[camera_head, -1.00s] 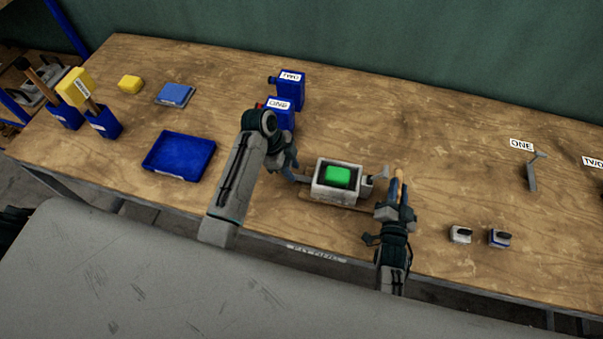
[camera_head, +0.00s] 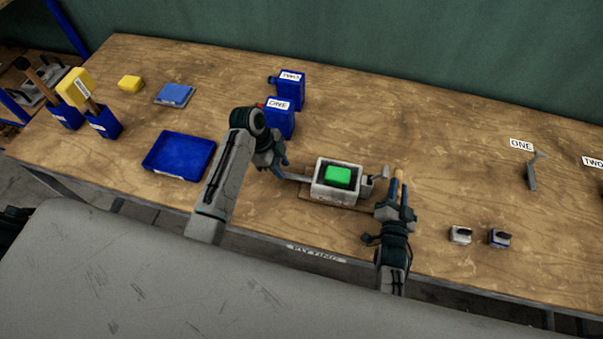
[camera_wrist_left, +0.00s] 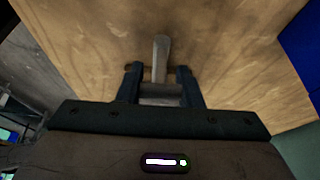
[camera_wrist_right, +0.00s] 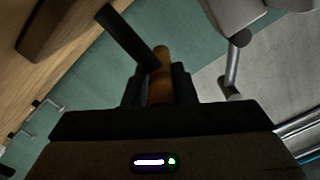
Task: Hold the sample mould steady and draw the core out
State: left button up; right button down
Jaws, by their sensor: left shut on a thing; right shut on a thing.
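The sample mould (camera_head: 323,193) is a pale grey open box with a green block (camera_head: 338,177) in its top. It stands on a wooden board near the table's front edge. A grey bar (camera_head: 297,178) reaches from its left side towards my left gripper (camera_head: 281,165). The left gripper is shut on this bar, which shows between its fingers in the left wrist view (camera_wrist_left: 160,60). My right gripper (camera_head: 400,194), right of the mould, is shut on a wooden handle (camera_wrist_right: 160,62). I cannot tell how the handle joins the mould. A grey knob (camera_head: 367,182) stands at the mould's right side.
A blue tray (camera_head: 158,169) lies left of my left arm. Blue containers marked ONE (camera_head: 280,124) and TWO (camera_head: 290,92) stand behind. Two small blocks (camera_head: 460,235) (camera_head: 499,238) sit at the right. A grey tool (camera_head: 532,177) is further right. The table behind the mould is clear.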

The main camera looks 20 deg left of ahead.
pick_arm(q)
jog(key=shift+a, duration=0.75)
pick_arm(e)
jog(key=shift+s+f, duration=0.15)
jog(key=shift+f, duration=0.25)
pick_arm(q)
jog(key=o, duration=1.2)
jog(key=shift+c, duration=0.2)
pick_arm(e)
jog(key=c, duration=1.2)
grip_release()
pick_arm(q)
jog(key=v, duration=1.2)
pick_arm(e)
jog(key=shift+o, duration=0.5)
jog(key=shift+w+r, duration=0.2)
jog(key=shift+s, duration=0.1)
pick_arm(q)
jog(key=shift+d, duration=0.1)
pick_arm(e)
jog(key=s, duration=0.8)
jog(key=shift+f, duration=0.1)
